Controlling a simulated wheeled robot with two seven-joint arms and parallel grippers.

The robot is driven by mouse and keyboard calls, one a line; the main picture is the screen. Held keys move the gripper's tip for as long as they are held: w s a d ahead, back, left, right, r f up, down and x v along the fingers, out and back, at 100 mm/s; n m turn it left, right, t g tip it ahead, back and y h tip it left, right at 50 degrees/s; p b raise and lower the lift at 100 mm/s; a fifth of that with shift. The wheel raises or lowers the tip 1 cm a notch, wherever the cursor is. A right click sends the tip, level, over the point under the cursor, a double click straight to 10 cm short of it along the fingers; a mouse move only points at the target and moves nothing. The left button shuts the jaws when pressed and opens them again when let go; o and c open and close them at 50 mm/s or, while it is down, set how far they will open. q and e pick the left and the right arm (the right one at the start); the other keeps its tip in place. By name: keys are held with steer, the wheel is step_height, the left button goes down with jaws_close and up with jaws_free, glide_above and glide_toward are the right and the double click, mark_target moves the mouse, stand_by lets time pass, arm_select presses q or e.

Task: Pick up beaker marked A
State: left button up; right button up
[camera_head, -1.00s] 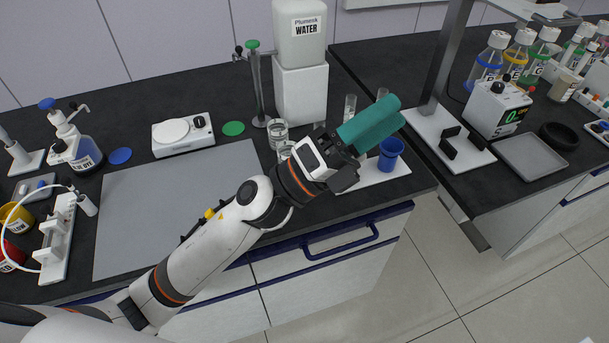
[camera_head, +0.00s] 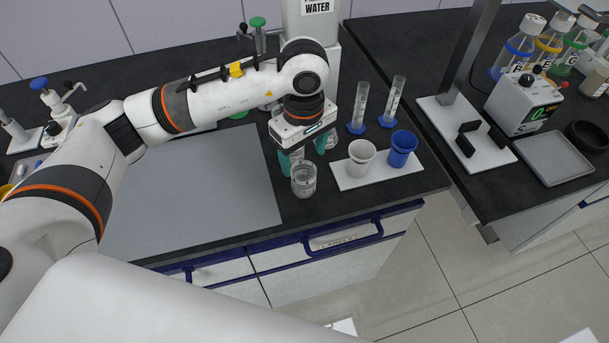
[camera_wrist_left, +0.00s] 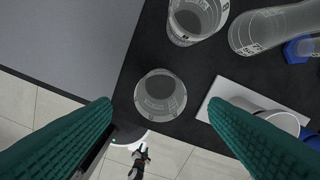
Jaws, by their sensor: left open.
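Two clear glass beakers stand on the dark bench. The front beaker (camera_head: 304,181) is near the bench's front edge, and the other beaker (camera_head: 331,141) is behind it, partly hidden by my gripper. I cannot read a letter A on either. My left gripper (camera_head: 304,156) points down, open and empty, just above and behind the front beaker. In the left wrist view the front beaker (camera_wrist_left: 160,95) shows between the teal fingertips (camera_wrist_left: 160,106), and the second beaker (camera_wrist_left: 197,20) is at the top.
Right of the beakers, a white tray (camera_head: 378,181) holds a white cup (camera_head: 361,158) and a blue cup (camera_head: 402,149). Two graduated cylinders (camera_head: 360,110) (camera_head: 393,103) stand behind it. A grey mat (camera_head: 195,190) lies clear on the left. A water dispenser (camera_head: 318,22) stands behind my gripper.

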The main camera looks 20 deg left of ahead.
mark_target(304, 180)
arm_select(q)
step_height(304, 180, down, 3)
steer(key=shift+f, duration=0.2)
step_height(304, 180, down, 5)
steer(key=shift+r+p, duration=0.1)
steer(key=shift+p, duration=1.1)
steer(key=shift+f, duration=0.35)
steer(key=c, duration=1.1)
